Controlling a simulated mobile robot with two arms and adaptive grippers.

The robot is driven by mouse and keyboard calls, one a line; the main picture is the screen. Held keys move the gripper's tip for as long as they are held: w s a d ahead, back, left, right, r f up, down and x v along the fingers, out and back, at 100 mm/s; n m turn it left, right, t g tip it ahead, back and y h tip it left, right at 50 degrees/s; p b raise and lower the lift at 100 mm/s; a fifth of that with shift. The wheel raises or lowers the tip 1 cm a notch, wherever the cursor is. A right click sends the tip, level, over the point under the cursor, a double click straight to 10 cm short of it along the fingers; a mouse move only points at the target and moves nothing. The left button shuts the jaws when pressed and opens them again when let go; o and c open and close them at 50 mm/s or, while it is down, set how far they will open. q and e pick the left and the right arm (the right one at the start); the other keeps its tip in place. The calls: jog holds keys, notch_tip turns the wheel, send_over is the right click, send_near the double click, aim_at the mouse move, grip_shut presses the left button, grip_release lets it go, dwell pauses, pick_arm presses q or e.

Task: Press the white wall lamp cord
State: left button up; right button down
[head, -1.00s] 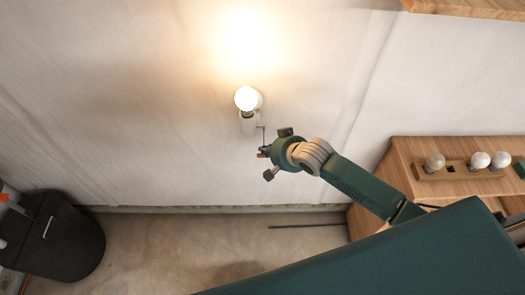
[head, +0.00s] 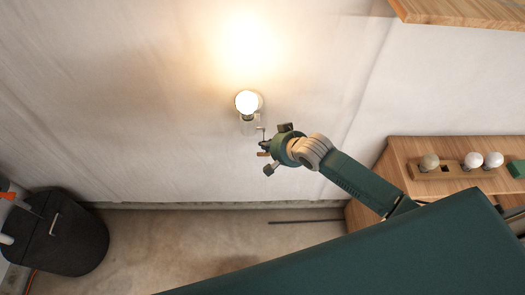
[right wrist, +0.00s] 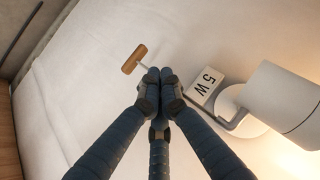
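The white wall lamp (head: 247,104) is lit on the wall in the head view. It also shows at the right of the right wrist view (right wrist: 285,100), beside a "5 W" plate (right wrist: 207,86). The cord's brown pull handle (right wrist: 133,60) is just beyond my right fingertips, and a short white piece of cord (right wrist: 143,66) runs from it towards them. My right gripper (right wrist: 155,80) has its fingertips together; whether the cord is between them I cannot tell. In the head view, my right gripper (head: 265,155) is just below and right of the lamp. My left gripper is not in view.
A wooden cabinet (head: 400,165) at the right bears a strip with several bulbs (head: 452,167). A wooden shelf edge (head: 465,15) is at top right. A black bin (head: 60,235) stands at lower left. The wall left of the lamp is clear.

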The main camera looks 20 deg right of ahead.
aim_at(266, 154)
notch_tip(266, 154, up, 2)
jog(key=shift+r+p, duration=0.2)
jog(key=shift+p, duration=0.65)
notch_tip(266, 154, up, 3)
jog(key=shift+f, duration=0.1)
